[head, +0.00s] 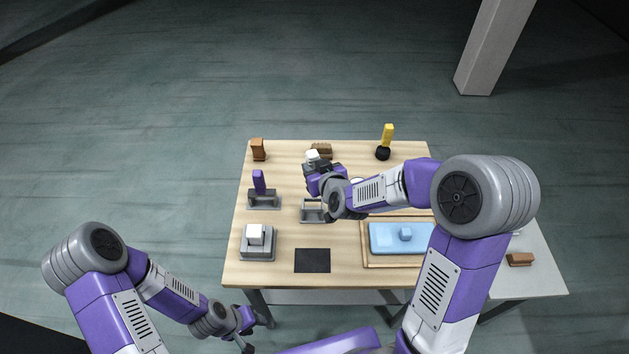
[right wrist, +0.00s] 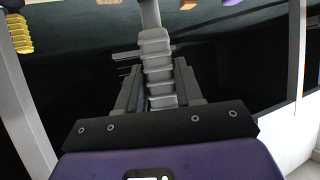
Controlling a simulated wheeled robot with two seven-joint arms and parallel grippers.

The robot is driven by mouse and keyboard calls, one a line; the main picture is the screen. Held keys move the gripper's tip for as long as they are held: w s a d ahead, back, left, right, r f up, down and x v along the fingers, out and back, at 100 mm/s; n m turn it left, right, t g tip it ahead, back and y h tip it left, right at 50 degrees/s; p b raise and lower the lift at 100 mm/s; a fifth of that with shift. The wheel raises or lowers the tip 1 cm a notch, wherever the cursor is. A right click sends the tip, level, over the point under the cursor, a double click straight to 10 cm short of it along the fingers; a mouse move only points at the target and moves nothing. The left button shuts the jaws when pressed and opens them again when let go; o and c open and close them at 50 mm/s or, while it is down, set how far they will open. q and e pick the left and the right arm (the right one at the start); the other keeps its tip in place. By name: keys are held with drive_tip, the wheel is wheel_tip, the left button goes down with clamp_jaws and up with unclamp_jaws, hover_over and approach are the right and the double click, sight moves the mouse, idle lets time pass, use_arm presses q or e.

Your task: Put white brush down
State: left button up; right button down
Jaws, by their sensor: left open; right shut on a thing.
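My right gripper (head: 318,165) is over the back middle of the table, shut on the white brush (head: 312,155). Its pale ribbed handle (right wrist: 158,68) stands between the two fingers in the right wrist view. The brush's lower end is hidden in the head view. A grey holder (head: 311,216) with no brush visible in it stands nearer, partly covered by my right wrist. A purple brush (head: 258,181) stands upright in a similar grey holder (head: 263,202) at the left. My left gripper (head: 256,330) is open and empty, low in front of the table's near left edge.
A yellow-handled brush (head: 387,136) stands at the back right, a brown block (head: 258,148) at the back left. A white block on a grey base (head: 258,252), a dark mat (head: 312,261) and a wooden tray (head: 365,262) with a blue slab line the front. A side table (head: 540,283) adjoins at right.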

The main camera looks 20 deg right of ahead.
wheel_tip(320, 180, down, 3)
drive_tip(key=shift+f+b, duration=0.15)
drive_tip(key=shift+b, duration=0.15)
drive_tip(key=shift+w+f, duration=0.1)
drive_tip(key=shift+f, duration=0.15)
drive_tip(key=shift+f+b, duration=0.6)
drive_tip(key=shift+b, duration=0.2)
drive_tip(key=c, duration=0.7)
unclamp_jaws()
drive_tip(key=shift+c, duration=0.2)
drive_tip(key=shift+r, duration=0.1)
